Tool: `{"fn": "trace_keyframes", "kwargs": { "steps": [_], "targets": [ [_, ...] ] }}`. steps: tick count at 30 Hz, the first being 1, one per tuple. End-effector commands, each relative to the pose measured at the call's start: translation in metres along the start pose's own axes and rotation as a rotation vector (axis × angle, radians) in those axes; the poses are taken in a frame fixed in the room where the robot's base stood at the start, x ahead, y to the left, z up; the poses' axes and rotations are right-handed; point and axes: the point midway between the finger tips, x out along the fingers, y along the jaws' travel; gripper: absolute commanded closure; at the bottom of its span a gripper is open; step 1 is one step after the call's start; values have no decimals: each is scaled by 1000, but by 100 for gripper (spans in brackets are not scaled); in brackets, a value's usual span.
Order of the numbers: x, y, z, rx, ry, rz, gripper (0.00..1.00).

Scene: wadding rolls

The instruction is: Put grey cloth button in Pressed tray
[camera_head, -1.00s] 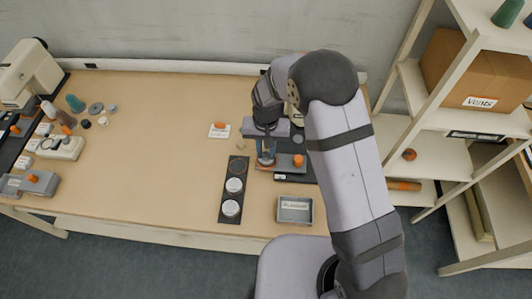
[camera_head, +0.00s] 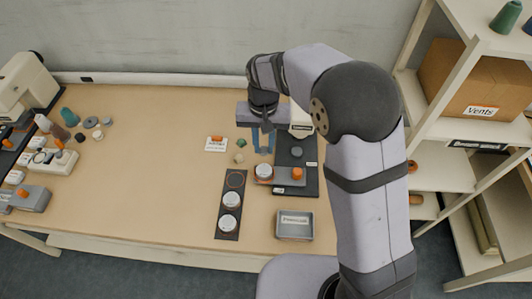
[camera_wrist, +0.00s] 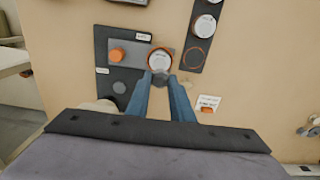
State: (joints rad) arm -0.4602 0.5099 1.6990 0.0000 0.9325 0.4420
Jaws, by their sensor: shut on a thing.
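My gripper (camera_head: 263,150) has two blue fingers pointing down, above the table behind the grey block. In the wrist view, its fingertips (camera_wrist: 160,80) are close together around a small grey round piece (camera_wrist: 160,76), which looks like the grey cloth button. The fingers hide most of it in the head view. The tray (camera_head: 294,225), a grey open box with a white label too blurred to read surely, stands at the front right of the gripper and looks empty. Only its edge (camera_wrist: 130,1) seems to show in the wrist view.
A white disc (camera_head: 263,171) sits on the grey block (camera_head: 285,176) beside an orange knob (camera_head: 297,173). A black strip (camera_head: 230,205) holds two white discs and one empty ring. A dark board (camera_head: 308,180) lies right. A green piece (camera_head: 241,143) and a beige piece (camera_head: 239,157) lie left.

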Motion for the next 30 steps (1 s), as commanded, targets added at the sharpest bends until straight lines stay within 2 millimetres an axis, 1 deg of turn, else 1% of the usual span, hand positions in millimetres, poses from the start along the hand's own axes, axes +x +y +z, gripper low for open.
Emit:
{"fn": "trace_keyframes", "kwargs": {
  "steps": [2, 5, 8, 12, 14, 18, 22, 26, 30],
  "targets": [
    [1, 2, -1, 5, 0, 0, 100],
    [-4, 4, -5, 13, 1, 0, 100],
    [-13, 6, -10, 22, 2, -1, 100],
    [-33, 10, -17, 37, 5, -2, 100],
    [-39, 16, -13, 45, 2, -1, 100],
    [-43, 30, 4, 60, 1, 0, 100],
    [-40, 43, 25, 71, 0, 0, 100],
    [-30, 59, 54, 93, -1, 0, 100],
    [-13, 75, 88, 157, -2, 1, 100]
  ]
}}
